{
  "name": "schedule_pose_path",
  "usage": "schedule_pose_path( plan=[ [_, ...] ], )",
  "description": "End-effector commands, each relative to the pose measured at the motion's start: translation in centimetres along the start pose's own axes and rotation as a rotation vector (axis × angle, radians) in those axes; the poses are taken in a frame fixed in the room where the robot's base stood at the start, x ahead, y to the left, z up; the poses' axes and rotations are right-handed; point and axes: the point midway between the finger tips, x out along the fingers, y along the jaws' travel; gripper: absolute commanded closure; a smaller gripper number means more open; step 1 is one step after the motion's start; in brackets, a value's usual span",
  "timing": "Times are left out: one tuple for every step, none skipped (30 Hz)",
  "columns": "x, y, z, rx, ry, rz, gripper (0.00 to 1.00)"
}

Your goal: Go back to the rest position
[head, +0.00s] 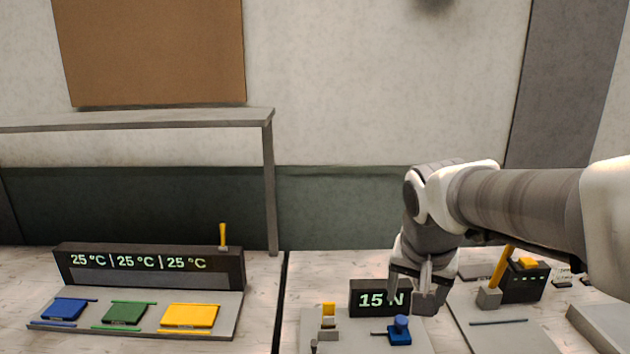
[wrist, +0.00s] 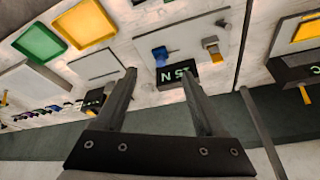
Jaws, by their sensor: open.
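My gripper (head: 418,285) hangs at the end of my arm in the head view, above and behind the small station with the "15 N" display (head: 378,298). In the wrist view the two fingers of my gripper (wrist: 158,68) are spread apart, with nothing between them. The same display (wrist: 178,77) shows upside down just beyond the fingertips. A blue block (head: 399,332) and a yellow-topped grey piece (head: 328,320) stand on the pale plate in front of the display. My gripper looks apart from all of them.
At left, a black console (head: 150,268) reads 25 °C three times, above blue (head: 64,309), green (head: 125,313) and yellow (head: 190,316) plates. At right stands a black box (head: 525,284) beside a yellow lever (head: 502,268). A grey shelf (head: 140,119) rises behind. The wrist view shows green (wrist: 38,44) and yellow (wrist: 85,23) trays.

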Motion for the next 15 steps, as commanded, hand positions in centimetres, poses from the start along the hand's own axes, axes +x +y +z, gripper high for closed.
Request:
schedule_pose_path(
  plan=[
    [-1.0,0.6,1.2,-0.031,0.010,-0.020,0.29],
    [-1.5,0.9,2.0,-0.057,0.013,-0.030,0.29],
    [-2.0,1.2,3.0,-0.089,0.019,-0.044,0.29],
    [-2.5,1.5,3.7,-0.113,0.024,-0.054,0.29],
    [-2.8,1.8,4.5,-0.138,0.030,-0.063,0.29],
    [-3.2,2.1,5.5,-0.172,0.036,-0.075,0.29],
    [-3.5,2.3,6.2,-0.197,0.042,-0.082,0.29],
    [-3.8,2.5,7.0,-0.221,0.049,-0.090,0.29],
    [-4.0,2.8,7.9,-0.252,0.058,-0.099,0.29],
    [-4.2,3.0,8.6,-0.274,0.064,-0.104,0.29],
    [-4.3,3.1,9.2,-0.294,0.070,-0.110,0.29],
    [-4.4,3.4,9.9,-0.319,0.078,-0.116,0.29],
    [-4.5,3.5,10.4,-0.337,0.083,-0.119,0.29],
    [-4.6,3.6,10.8,-0.353,0.088,-0.122,0.29],
    [-4.6,3.7,11.3,-0.370,0.093,-0.126,0.29]
  ],
)
